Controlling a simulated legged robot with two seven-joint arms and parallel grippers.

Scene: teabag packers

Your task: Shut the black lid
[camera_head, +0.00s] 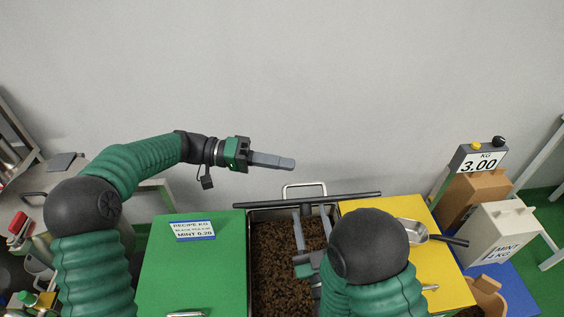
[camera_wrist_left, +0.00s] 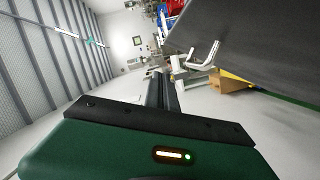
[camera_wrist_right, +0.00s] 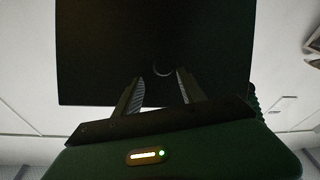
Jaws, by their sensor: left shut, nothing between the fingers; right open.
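The black lid (camera_head: 345,199) stands raised, seen nearly edge-on as a dark bar at the far end of the open bin (camera_head: 249,270) of brown leaves. Its metal handle (camera_head: 304,188) is on the far side; the left wrist view shows the handle (camera_wrist_left: 201,58) on the dark lid panel (camera_wrist_left: 260,45). My left gripper (camera_head: 292,164) is shut and empty, above and beyond the lid near the wall. My right gripper (camera_head: 314,222) is open over the leaves, on the near side of the lid. In the right wrist view its fingers (camera_wrist_right: 160,92) point at the dark lid face (camera_wrist_right: 105,50); contact is unclear.
A green lid (camera_head: 190,260) with a recipe card lies left of the bin. A yellow lid (camera_head: 400,210) with a metal scoop (camera_head: 412,231) lies right of it. A scale display (camera_head: 479,161) reads 3.00 beside a white mint box (camera_head: 503,235). Free space lies before the wall.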

